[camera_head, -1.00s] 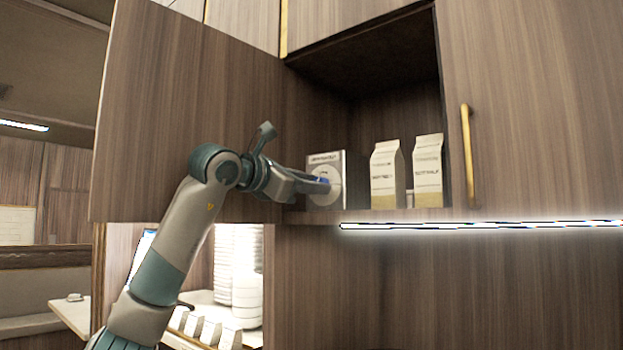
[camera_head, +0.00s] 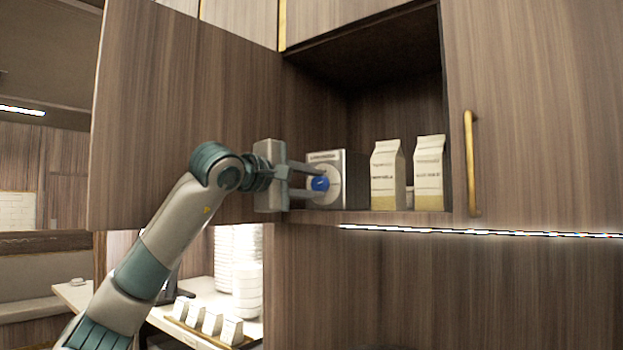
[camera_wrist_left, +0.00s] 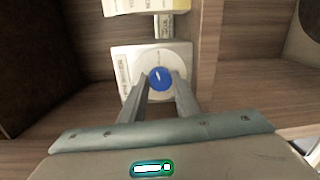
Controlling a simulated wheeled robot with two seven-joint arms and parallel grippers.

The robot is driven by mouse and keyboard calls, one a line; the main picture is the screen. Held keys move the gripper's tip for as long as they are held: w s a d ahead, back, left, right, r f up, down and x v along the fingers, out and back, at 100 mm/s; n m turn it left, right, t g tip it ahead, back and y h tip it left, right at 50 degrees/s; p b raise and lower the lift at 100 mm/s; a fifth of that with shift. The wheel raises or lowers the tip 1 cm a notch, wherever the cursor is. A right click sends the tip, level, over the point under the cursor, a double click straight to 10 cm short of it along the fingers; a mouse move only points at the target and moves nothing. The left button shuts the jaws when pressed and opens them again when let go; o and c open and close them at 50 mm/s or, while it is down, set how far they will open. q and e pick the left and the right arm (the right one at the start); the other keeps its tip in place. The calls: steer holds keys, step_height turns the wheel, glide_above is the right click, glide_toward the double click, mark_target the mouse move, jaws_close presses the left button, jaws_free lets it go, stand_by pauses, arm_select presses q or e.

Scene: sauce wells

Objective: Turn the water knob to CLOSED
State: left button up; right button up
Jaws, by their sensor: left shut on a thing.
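The water knob (camera_head: 320,184) is a round blue knob on the front of a silver-grey box (camera_head: 338,160) with a pale round dial, on the cabinet shelf. It also shows in the left wrist view (camera_wrist_left: 160,77), with a short white mark on it. My left gripper (camera_head: 319,181) reaches in from the left. Its two fingers lie above and below the knob in the head view and on either side of it in the wrist view (camera_wrist_left: 160,84). They are shut on the knob. The dial's lettering is too small to read. My right gripper is out of view.
Two milk-type cartons (camera_head: 387,175) (camera_head: 429,173) stand right of the box. An open cabinet door (camera_head: 180,110) is behind my left arm. A closed door with a brass handle (camera_head: 471,165) is at the right. Stacked white dishes (camera_head: 248,272) stand on the counter below.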

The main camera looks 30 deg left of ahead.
arm_select(q)
steer(key=shift+m+p, duration=0.45)
steer(key=shift+m, duration=1.15)
steer(key=shift+d+f, duration=0.1)
steer(key=shift+f, duration=0.05)
steer(key=o, duration=1)
steer(key=shift+o, duration=0.2)
steer(key=shift+s+b, duration=0.45)
steer(key=shift+s, duration=0.3)
steer(key=s+a+r+b, duration=0.1)
steer(key=s+b, duration=0.4)
steer(key=s, duration=1.1)
steer(key=shift+a, duration=0.2)
